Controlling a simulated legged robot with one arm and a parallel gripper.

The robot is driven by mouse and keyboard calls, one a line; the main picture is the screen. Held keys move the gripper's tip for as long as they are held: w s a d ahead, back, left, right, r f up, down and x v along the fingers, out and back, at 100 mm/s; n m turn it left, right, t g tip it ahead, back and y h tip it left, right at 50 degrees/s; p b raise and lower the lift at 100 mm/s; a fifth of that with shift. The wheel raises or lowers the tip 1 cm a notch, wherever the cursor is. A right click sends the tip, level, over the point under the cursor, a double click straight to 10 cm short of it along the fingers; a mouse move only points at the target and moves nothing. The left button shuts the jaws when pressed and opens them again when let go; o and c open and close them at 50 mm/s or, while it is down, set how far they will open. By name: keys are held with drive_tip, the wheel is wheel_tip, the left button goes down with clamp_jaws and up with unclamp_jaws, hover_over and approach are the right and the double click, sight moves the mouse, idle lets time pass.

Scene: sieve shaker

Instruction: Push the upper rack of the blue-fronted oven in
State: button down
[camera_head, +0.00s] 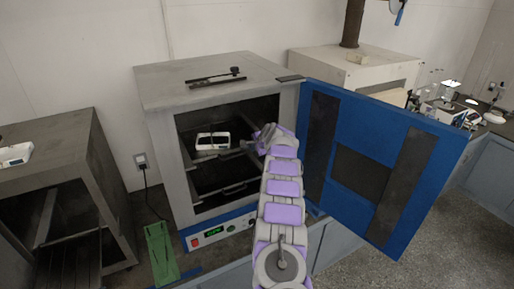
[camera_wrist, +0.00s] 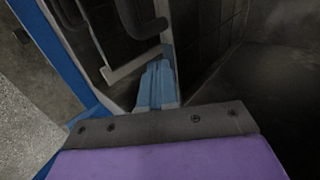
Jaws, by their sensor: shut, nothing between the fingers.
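The oven (camera_head: 172,150) has a grey body, and its blue-fronted door (camera_head: 428,150) stands wide open to the right. The upper rack (camera_head: 228,153) is inside the chamber and bears a small white object (camera_head: 212,141). How far the rack stands out is hard to tell. My gripper (camera_head: 257,139) is at the right side of the opening, close to the rack's right end. In the wrist view its blue fingers (camera_wrist: 158,70) are together and empty, beside a pale bar (camera_wrist: 135,66). I cannot tell whether they touch it.
A lower rack (camera_head: 222,189) shows under the upper one. A dark tool (camera_head: 213,78) lies on the oven's top. Another open grey cabinet (camera_head: 85,150) stands left, and a green object (camera_head: 160,252) lies before the oven. The open door bounds the right side.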

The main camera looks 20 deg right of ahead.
drive_tip(key=shift+w+a+r, duration=0.1)
drive_tip(key=shift+w+r, duration=0.2)
drive_tip(key=shift+r, duration=0.05)
idle(0.4)
